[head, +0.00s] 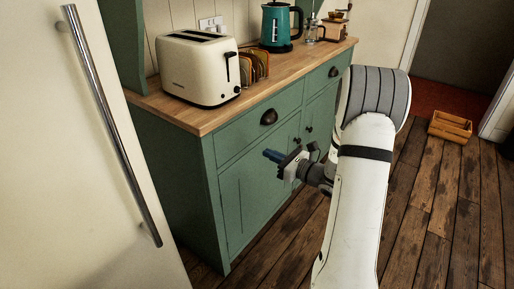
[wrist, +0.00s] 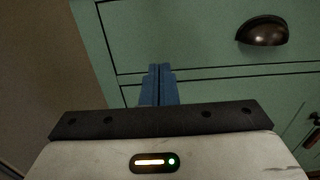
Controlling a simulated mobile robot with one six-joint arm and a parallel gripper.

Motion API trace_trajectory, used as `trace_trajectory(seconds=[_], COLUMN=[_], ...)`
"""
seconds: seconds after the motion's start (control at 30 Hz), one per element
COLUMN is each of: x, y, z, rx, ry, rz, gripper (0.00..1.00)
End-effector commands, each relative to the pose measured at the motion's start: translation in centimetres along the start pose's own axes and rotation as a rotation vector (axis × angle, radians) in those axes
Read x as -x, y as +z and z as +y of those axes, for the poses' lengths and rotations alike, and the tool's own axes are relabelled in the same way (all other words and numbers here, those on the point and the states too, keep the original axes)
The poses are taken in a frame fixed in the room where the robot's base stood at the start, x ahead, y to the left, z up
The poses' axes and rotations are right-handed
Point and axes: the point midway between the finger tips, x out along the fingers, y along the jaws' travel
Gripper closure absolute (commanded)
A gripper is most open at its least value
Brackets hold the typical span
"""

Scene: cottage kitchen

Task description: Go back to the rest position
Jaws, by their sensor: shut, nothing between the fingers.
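My gripper (head: 268,155) is in front of the green cabinet (head: 245,190), below the countertop and apart from the drawer handle. In the wrist view its blue fingers (wrist: 160,70) are together with nothing between them, pointing toward the cabinet front. My white arm reaches across the right of the head view, with the elbow raised and the forearm bent down to the gripper. The far side of the gripper is hidden in the head view.
A cream toaster (head: 200,68), a rack (head: 254,68) and a teal kettle (head: 277,27) stand on the wooden countertop (head: 212,119). A fridge handle (head: 112,125) juts out at left. A dark cup handle (wrist: 263,31) is on the drawer. A wooden crate (head: 450,126) sits on the floor at right.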

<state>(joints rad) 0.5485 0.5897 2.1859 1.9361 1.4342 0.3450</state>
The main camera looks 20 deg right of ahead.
Motion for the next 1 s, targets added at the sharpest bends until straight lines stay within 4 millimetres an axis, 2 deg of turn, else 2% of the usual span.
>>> trace_trajectory(seconds=[0.1,0.3,0.37,0.43,0.47,0.57,0.6,0.67,0.7,0.8,0.9,1.0], x=[1.4,2.0,1.9,1.4,1.1,0.4,0.4,0.7,1.3,3.3,5.9,8.9], y=[0.0,0.0,0.5,1.7,2.6,6.0,7.4,9.4,10.4,12.7,14.7,16.7], z=[0.0,0.1,0.6,2.1,3.1,8.0,10.4,13.9,16.1,20.8,24.1,26.0], rx=[0.000,0.002,0.012,0.043,0.066,0.188,0.254,0.365,0.443,0.652,0.878,1.122], ry=[-0.001,0.004,0.021,0.072,0.107,0.281,0.366,0.499,0.586,0.796,0.990,1.170], rz=[0.001,0.001,0.007,0.027,0.040,0.107,0.142,0.195,0.231,0.316,0.393,0.465], gripper=[1.00,1.00,1.00,1.00,1.00,1.00,1.00,1.00,1.00,1.00,1.00,1.00])
